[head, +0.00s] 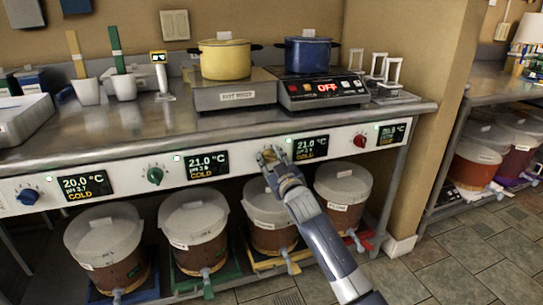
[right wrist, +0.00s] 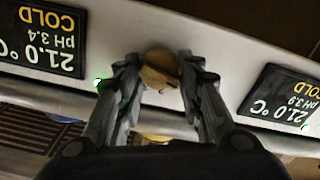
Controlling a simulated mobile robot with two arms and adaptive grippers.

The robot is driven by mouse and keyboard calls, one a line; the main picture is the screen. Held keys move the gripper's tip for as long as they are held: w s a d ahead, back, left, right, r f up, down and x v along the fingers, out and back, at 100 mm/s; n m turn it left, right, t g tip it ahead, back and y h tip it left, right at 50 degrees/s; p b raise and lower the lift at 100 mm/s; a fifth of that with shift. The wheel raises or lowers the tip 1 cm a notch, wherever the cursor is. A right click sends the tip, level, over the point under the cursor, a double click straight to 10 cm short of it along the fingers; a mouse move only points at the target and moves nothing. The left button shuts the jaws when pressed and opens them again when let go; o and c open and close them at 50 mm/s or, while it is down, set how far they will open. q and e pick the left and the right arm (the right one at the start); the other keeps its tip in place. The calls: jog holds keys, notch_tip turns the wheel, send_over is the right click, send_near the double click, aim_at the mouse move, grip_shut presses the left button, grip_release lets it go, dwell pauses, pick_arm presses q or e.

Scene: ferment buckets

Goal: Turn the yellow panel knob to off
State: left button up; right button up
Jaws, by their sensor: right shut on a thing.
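The yellow panel knob (right wrist: 160,68) sits on the white control panel between two displays. In the right wrist view, which is upside down, my right gripper (right wrist: 160,78) has one finger on each side of it. In the head view the gripper (head: 270,157) reaches up to the panel and mostly hides the knob. It is shut on the knob. The knob's pointer mark is too small to read. The display to the right of the knob (head: 310,148) reads 21.0 °C and COLD. My left gripper is not in view.
The panel also carries a blue knob (head: 28,196), a green knob (head: 155,175) and a red knob (head: 360,140). Lidded buckets (head: 193,225) stand below on coloured trays. Above, the steel bench (head: 130,125) holds a yellow pot (head: 225,60) and a blue pot (head: 307,55).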

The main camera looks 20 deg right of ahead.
jog(key=shift+r+n+p, duration=0.15)
jog(key=shift+n+p, duration=0.8)
jog(key=shift+n, duration=0.05)
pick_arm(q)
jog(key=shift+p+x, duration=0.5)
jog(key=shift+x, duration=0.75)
pick_arm(e)
jog(key=shift+n, duration=0.8)
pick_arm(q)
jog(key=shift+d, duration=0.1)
pick_arm(e)
jog(key=o, duration=1)
jog(key=shift+a, duration=0.1)
jog(key=shift+o, duration=0.2)
jog(key=s, duration=1.2)
jog(key=shift+d, duration=0.25)
jog(key=shift+f, duration=0.2)
